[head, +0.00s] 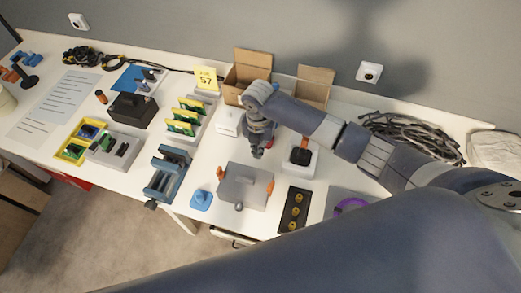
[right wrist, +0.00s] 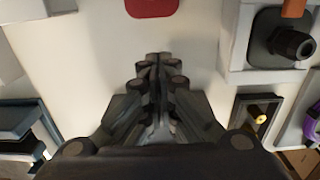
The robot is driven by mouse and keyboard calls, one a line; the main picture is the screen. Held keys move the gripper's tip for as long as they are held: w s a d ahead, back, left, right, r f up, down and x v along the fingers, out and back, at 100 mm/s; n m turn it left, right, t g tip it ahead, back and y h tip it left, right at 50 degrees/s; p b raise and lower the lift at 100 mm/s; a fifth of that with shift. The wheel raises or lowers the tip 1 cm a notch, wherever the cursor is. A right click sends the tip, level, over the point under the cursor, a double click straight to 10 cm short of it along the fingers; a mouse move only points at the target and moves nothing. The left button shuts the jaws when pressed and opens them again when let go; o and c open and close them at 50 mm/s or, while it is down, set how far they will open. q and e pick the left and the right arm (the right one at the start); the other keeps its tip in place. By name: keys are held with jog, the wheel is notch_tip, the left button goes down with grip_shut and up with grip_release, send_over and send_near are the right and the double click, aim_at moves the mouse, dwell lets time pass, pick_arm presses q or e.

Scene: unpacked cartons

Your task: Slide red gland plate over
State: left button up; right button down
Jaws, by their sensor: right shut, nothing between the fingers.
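The red gland plate (right wrist: 150,6) shows at the top edge of the right wrist view, cut off by the frame, lying on the white table. In the head view only a small bit of red (head: 271,141) shows beside my right gripper, which hides most of it. My right gripper (head: 257,153) points down over the table, with its fingers together and empty. In the right wrist view its fingertips (right wrist: 160,58) are apart from the plate, with bare table between. My left gripper is not in view.
A white block with a black gland (head: 300,156) stands right of my gripper. A grey box with orange clips (head: 245,186) is in front, a blue vise (head: 168,172) to the left. Open cartons (head: 250,68) and a white box (head: 228,122) stand behind. Coiled cables (head: 415,135) lie right.

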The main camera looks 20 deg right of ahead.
jog(key=shift+w+r+b, duration=0.2)
jog(key=shift+r+b, duration=0.15)
jog(key=shift+r, duration=2.35)
